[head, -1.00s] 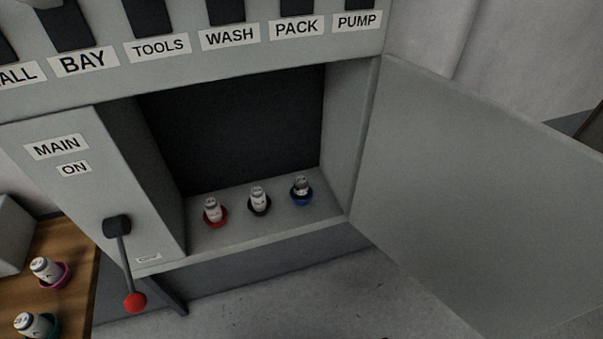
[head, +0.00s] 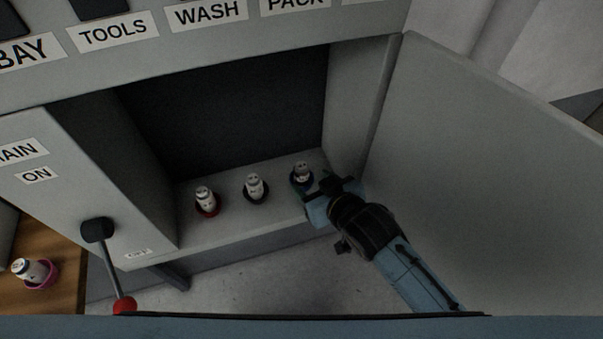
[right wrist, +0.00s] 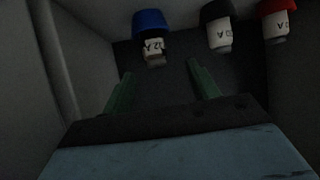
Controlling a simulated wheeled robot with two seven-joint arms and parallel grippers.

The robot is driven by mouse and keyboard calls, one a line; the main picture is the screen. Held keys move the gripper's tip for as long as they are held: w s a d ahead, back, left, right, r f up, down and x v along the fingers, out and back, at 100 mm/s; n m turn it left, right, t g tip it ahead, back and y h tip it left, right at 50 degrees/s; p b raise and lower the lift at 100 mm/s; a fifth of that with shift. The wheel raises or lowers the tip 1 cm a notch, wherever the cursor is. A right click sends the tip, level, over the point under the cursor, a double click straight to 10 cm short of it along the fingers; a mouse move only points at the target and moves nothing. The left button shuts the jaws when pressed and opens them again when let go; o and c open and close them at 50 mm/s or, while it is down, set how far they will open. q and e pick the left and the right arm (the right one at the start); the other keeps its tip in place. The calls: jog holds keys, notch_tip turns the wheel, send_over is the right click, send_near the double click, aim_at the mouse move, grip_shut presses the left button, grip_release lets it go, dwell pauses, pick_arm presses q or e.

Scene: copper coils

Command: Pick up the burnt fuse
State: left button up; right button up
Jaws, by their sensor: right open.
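Three white fuses stand in coloured round bases on the floor of the open cabinet. The right one (head: 301,171), in a blue base, has dark smudges and looks like the burnt fuse. It also shows in the right wrist view (right wrist: 154,48), upside down, below its blue base. The middle fuse (head: 254,186) has a black base and the left fuse (head: 205,197) a red base. My right gripper (head: 309,191) is at the cabinet's front edge, just in front of the blue-based fuse. Its green fingers (right wrist: 160,75) are apart with nothing between them. My left gripper is not in view.
The cabinet door (head: 470,170) stands open at the right, close to my right arm. Another fuse (head: 32,271) in a pink base lies on a wooden surface at the left.

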aim_at(305, 173)
jog(key=x, duration=0.3)
jog(key=shift+w+f+b, duration=0.1)
jog(key=shift+w+b, duration=0.15)
jog(key=shift+b, duration=0.05)
jog(key=x, duration=0.3)
jog(key=b+x, duration=0.1)
jog(key=shift+w+d+f, duration=0.15)
jog(key=shift+w+d, duration=0.05)
jog(key=shift+w, duration=0.1)
jog(key=shift+w+a+f, duration=0.1)
jog(key=shift+w, duration=0.05)
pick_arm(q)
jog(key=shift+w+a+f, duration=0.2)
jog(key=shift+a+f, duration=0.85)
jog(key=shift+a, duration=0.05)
pick_arm(e)
jog(key=shift+c, duration=0.3)
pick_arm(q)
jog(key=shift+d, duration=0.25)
pick_arm(e)
jog(key=c, duration=1)
